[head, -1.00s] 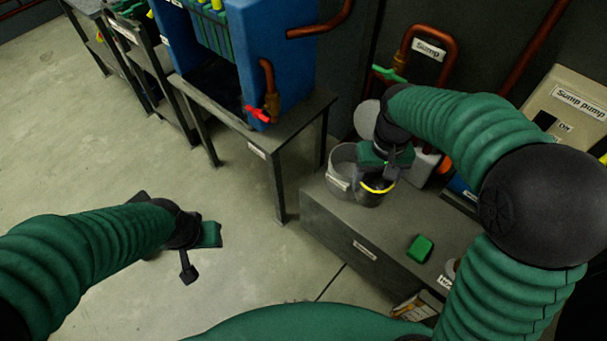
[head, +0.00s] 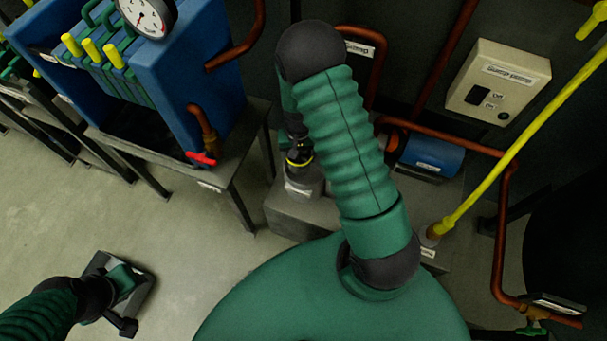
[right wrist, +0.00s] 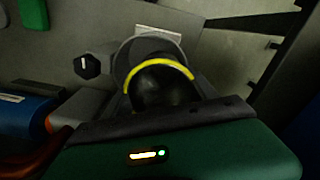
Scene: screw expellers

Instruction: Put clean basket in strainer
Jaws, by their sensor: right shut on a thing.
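The basket is dark with a yellow band (head: 299,160); it also shows in the right wrist view (right wrist: 155,88). It is at the mouth of the grey strainer (head: 303,187), whose grey rim (right wrist: 122,62) curves behind the basket in the right wrist view. How deep the basket sits is hard to tell. My right gripper (right wrist: 165,115) is shut on the basket; in the head view my arm partly covers it. My left gripper (head: 118,300) is low at the left, over the floor, its fingers apart and empty.
The strainer stands on a grey plinth (head: 285,215). A blue tank (head: 190,85) on a table with a red valve handle (head: 202,158) is to the left. A blue cylinder (head: 432,155), copper pipes and a yellow pole (head: 520,145) are to the right. Floor at left is clear.

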